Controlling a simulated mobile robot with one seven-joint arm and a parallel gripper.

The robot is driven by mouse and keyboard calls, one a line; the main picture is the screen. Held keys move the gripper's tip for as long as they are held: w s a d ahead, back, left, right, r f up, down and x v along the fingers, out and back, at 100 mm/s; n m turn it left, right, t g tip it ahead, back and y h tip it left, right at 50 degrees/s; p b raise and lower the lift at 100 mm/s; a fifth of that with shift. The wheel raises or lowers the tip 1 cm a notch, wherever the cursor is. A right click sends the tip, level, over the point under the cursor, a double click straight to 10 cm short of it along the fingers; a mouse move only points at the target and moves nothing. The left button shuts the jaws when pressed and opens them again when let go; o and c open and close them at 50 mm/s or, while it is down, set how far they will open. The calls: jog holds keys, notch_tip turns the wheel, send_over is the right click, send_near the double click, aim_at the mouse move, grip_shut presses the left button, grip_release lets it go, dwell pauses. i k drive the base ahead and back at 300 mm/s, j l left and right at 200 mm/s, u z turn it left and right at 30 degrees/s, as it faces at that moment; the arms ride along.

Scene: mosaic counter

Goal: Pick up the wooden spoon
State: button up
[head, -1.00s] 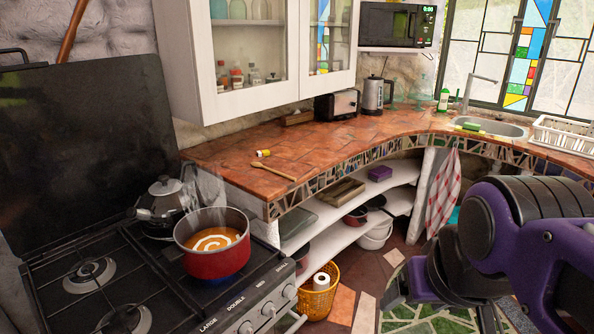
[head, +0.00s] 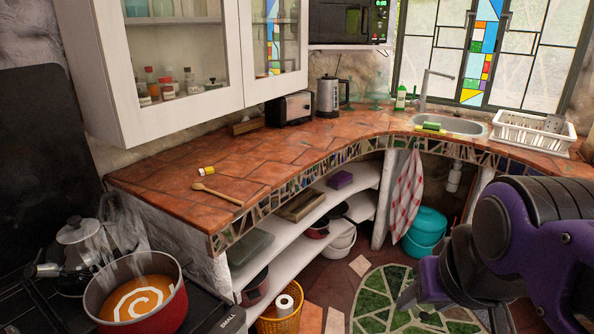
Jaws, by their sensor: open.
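The wooden spoon (head: 217,193) lies flat on the terracotta counter (head: 165,172), near its front edge at the left end. Its bowl end points left and its handle points right toward the mosaic edge. A small yellow-capped bottle (head: 206,170) lies just behind it. My purple and black arm is at the lower right, well apart from the spoon. My gripper (head: 408,296) shows only in part, low over the floor beside the arm, and it is empty.
A red pot (head: 122,310) of steaming orange soup and a kettle (head: 82,240) stand on the stove at lower left. White cabinets (head: 190,70) hang above the counter. A toaster (head: 290,109), kettle and dish rack (head: 532,133) stand farther back. The counter around the spoon is mostly clear.

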aim_at(198, 187)
jog(key=i+l, duration=0.1)
jog(key=i, duration=0.45)
jog(key=i+l, duration=0.1)
jog(key=i, duration=0.4)
jog(key=i+u, duration=0.2)
jog(key=u, duration=0.15)
jog(key=i+l+u, duration=0.15)
jog(key=u, duration=0.2)
jog(key=i+l+u, duration=0.15)
jog(key=u, duration=0.2)
